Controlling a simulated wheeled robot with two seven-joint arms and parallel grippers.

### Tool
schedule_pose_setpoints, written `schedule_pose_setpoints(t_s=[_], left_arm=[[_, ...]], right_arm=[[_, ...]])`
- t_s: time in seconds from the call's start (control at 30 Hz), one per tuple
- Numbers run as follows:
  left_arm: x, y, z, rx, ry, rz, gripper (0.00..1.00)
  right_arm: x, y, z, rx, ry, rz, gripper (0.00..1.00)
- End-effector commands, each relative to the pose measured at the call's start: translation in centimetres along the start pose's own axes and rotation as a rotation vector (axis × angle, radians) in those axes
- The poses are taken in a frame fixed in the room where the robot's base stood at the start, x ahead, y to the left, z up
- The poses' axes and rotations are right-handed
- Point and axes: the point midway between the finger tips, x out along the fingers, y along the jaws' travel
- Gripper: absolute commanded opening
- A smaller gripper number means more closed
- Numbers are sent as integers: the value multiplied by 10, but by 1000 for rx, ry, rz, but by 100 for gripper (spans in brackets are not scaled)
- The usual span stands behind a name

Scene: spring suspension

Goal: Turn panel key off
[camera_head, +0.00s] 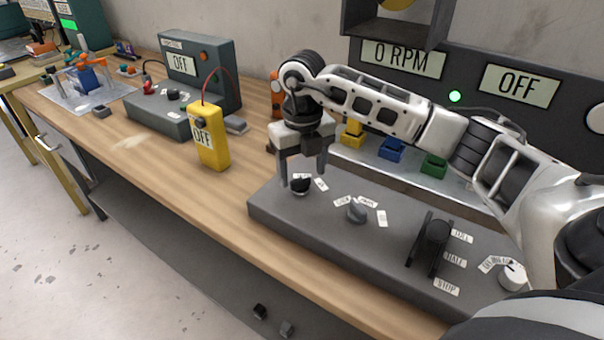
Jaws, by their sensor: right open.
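A grey control panel (330,240) lies on the wooden bench. At its left end is a small black key knob (300,185) with white labels beside it, too small to read. My right gripper (302,180) points down over this knob, its two fingers apart around or just above it; I cannot tell whether they touch it. A grey rotary knob (357,210) sits to the right of it. A display on the dark back panel reads OFF (516,85), and another reads 0 RPM (402,58). My left gripper is not in view.
A black lever (430,243) and a white dial (512,275) stand on the panel's right part. A yellow meter (210,137) stands left of the panel, with a grey box (200,70) behind it. Yellow, blue and green bins (391,150) line the back. My right arm spans above the panel.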

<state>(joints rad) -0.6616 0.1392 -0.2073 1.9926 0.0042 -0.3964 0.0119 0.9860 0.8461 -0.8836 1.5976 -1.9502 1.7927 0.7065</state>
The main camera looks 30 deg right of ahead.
Motion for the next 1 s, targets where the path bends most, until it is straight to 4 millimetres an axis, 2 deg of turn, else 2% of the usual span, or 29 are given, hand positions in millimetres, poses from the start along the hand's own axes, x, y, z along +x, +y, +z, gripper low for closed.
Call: schedule_pose_setpoints(t_s=[0.2,0.53,0.7,1.0], left_arm=[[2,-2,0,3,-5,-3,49],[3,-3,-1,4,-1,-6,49],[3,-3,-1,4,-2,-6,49],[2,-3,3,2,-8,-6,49]], right_arm=[[21,0,0,0,1,1,64],[24,1,0,0,0,1,64],[24,1,0,0,0,1,19],[24,0,0,-22,-1,1,19]])
